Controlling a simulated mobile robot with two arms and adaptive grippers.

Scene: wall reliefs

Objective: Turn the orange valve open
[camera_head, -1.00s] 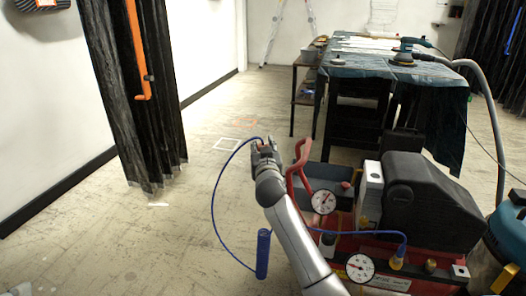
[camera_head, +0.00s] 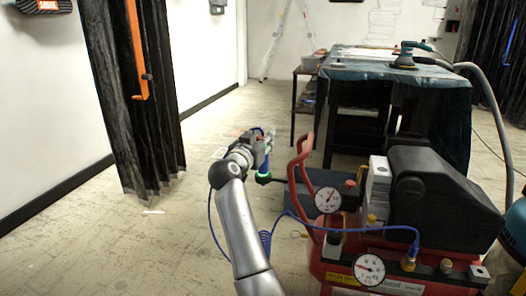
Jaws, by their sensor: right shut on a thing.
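My right gripper (camera_head: 266,140) is left of the red compressor (camera_head: 340,270), shut on the end piece (camera_head: 265,166) of a blue hose (camera_head: 212,220). The piece points down and shows a green ring near its dark lower end. The fingers partly hide it. The hose loops below my arm and runs to the compressor's front. A brass-orange fitting (camera_head: 408,264) sits at the hose's compressor end. I cannot tell whether it is the orange valve; no clear valve handle shows. My left gripper is not in view.
The compressor has a red handle (camera_head: 300,160) and two round gauges (camera_head: 328,200) close to my right arm. A covered table (camera_head: 345,70) with a sander stands behind it. A black curtain (camera_head: 130,120) with an orange bar (camera_head: 137,50) hangs left. The floor between is clear.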

